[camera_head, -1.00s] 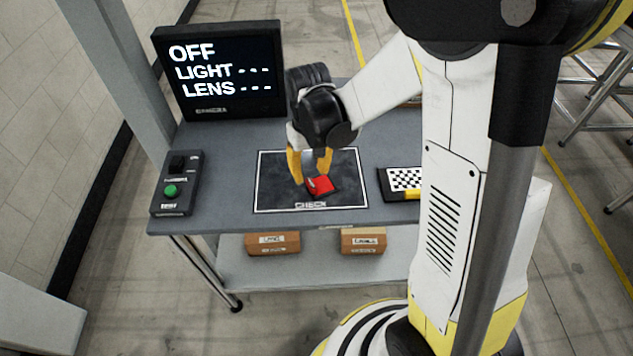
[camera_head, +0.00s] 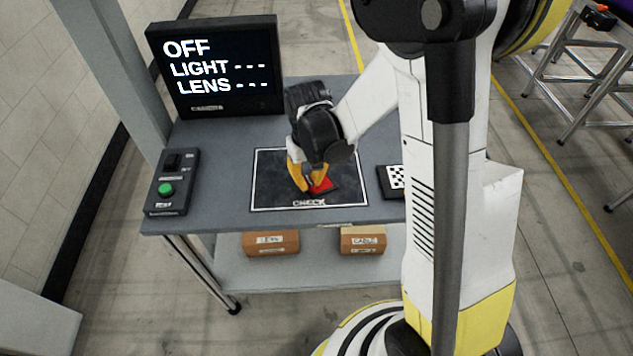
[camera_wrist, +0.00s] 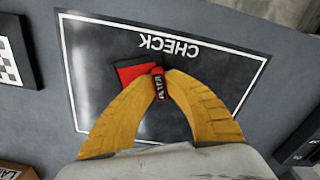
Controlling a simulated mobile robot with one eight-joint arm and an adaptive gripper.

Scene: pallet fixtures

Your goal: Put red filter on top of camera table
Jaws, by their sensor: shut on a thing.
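The red filter (camera_head: 322,186) lies on the black mat marked CHECK (camera_head: 270,185) on a grey table (camera_head: 220,150). In the wrist view, the red filter (camera_wrist: 133,72) shows as a flat red piece with a narrow labelled red and black tab. My gripper (camera_head: 309,184) points down at it with yellow fingers. In the wrist view, my gripper (camera_wrist: 160,78) has its fingertips closed on the tab. The fingers partly hide the filter. I cannot tell whether it is lifted off the mat.
A monitor (camera_head: 220,70) reading OFF, LIGHT and LENS stands at the back left. A control box with a green button (camera_head: 166,189) is at the left edge. A checkered board (camera_head: 393,181) lies right of the mat. Two cardboard boxes (camera_head: 270,243) (camera_head: 363,240) sit on the lower shelf.

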